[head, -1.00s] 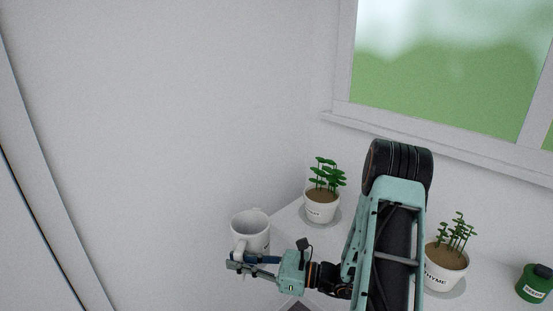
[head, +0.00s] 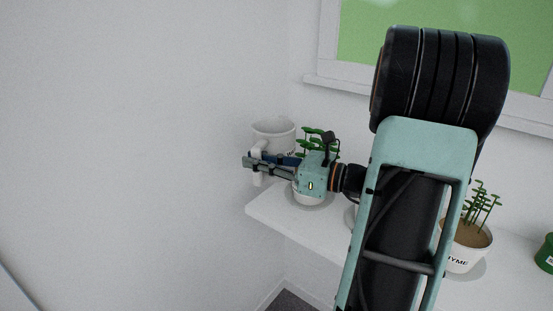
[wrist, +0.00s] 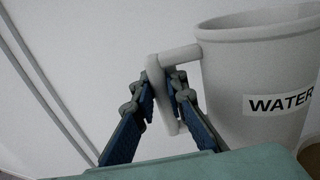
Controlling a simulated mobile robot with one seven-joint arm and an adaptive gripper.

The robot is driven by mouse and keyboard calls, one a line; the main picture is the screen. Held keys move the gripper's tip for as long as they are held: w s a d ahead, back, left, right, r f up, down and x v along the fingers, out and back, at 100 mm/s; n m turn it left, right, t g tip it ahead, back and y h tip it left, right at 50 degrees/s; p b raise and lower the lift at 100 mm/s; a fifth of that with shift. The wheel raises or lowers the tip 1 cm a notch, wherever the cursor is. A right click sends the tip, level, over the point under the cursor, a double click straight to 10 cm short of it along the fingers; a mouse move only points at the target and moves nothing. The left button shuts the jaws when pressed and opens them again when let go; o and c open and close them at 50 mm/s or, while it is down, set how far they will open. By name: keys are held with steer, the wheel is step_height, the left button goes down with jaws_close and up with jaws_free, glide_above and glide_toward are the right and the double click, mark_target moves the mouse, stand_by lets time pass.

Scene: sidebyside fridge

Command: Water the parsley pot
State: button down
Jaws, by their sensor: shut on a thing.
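A white mug (head: 274,136) labelled "WATER" is held up near the shelf's left end. It looks upright in the head view, and its contents do not show. My gripper (head: 250,163) is shut on the mug's handle. The wrist view shows the fingers (wrist: 163,98) around the handle, with the mug (wrist: 260,75) to the right. A leafy plant in a white pot (head: 309,197) stands behind my gripper, which partly covers it. Its label is hidden, so I cannot tell if it is the parsley.
A thyme pot (head: 466,250) stands on the white shelf (head: 290,228) right of my arm. A green container (head: 546,256) is at the right edge. A saucer edge shows beside my arm; what it bears is hidden. Walls and a window lie behind.

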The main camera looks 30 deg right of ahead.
steer(key=s+d+r+b, duration=0.1)
steer(key=r, duration=0.1)
steer(key=s+d+r+m+t+h+b, duration=0.1)
steer(key=s+r, duration=0.1)
steer(key=s+r+h+b, duration=0.1)
steer(key=r, duration=0.1)
steer(key=shift+s+d+r+m+t+b, duration=0.1)
steer(key=shift+s+d+m+t+b, duration=0.05)
steer(key=shift+d+m+t+b, duration=0.2)
step_height(320, 180, down, 2)
steer(key=shift+s+a+f+m+p, duration=0.1)
steer(key=shift+f+m+p, duration=0.1)
steer(key=shift+m+p, duration=0.6)
